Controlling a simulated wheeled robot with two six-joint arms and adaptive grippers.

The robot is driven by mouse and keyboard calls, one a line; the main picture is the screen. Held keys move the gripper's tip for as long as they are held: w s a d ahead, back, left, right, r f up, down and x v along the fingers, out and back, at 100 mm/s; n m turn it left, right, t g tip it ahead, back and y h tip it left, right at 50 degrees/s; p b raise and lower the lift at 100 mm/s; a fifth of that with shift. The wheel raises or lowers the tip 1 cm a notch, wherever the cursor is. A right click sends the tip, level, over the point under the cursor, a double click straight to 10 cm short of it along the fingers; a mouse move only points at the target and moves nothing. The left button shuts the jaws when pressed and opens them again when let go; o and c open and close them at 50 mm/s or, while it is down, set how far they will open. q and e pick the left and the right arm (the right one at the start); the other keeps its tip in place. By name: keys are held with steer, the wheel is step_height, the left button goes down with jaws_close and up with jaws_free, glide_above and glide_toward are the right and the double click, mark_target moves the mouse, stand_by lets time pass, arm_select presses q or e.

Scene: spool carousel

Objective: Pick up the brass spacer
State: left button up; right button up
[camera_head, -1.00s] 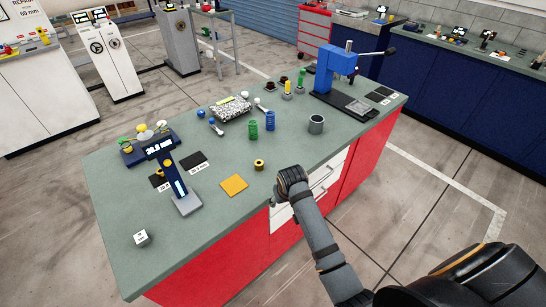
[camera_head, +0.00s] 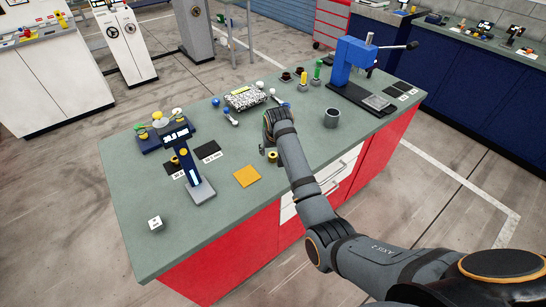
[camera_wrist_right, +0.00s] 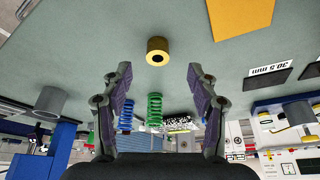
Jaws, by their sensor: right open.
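The brass spacer (camera_wrist_right: 157,51), a short golden ring with a dark bore, stands on the grey-green worktop. In the right wrist view it lies just beyond and between the tips of my right gripper (camera_wrist_right: 159,78), which is open and empty. The fingers do not touch it. In the head view the spacer (camera_head: 272,157) shows just beside my right gripper, partly covered by it. My left gripper is not in view.
An orange square (camera_head: 246,176) lies close to the spacer. A grey cup (camera_head: 332,118) and a blue press (camera_head: 352,62) stand to the right; a dark blue stand (camera_head: 190,168) to the left.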

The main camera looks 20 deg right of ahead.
mark_target(273, 155)
steer(key=x, duration=0.2)
steer(key=shift+w+f, duration=0.2)
steer(key=shift+w, duration=0.05)
steer(key=shift+w+d+f+p, duration=0.1)
steer(key=shift+w+f+p, duration=0.15)
steer(key=shift+p, duration=0.15)
steer(key=x, duration=0.3)
steer(key=shift+w+d+f, duration=0.2)
steer(key=shift+f, duration=0.05)
steer(key=shift+w+f, duration=0.2)
steer(key=shift+f, duration=0.2)
steer(key=shift+c, duration=0.3)
steer(key=shift+c, duration=1)
jaws_close()
steer(key=shift+r, duration=0.1)
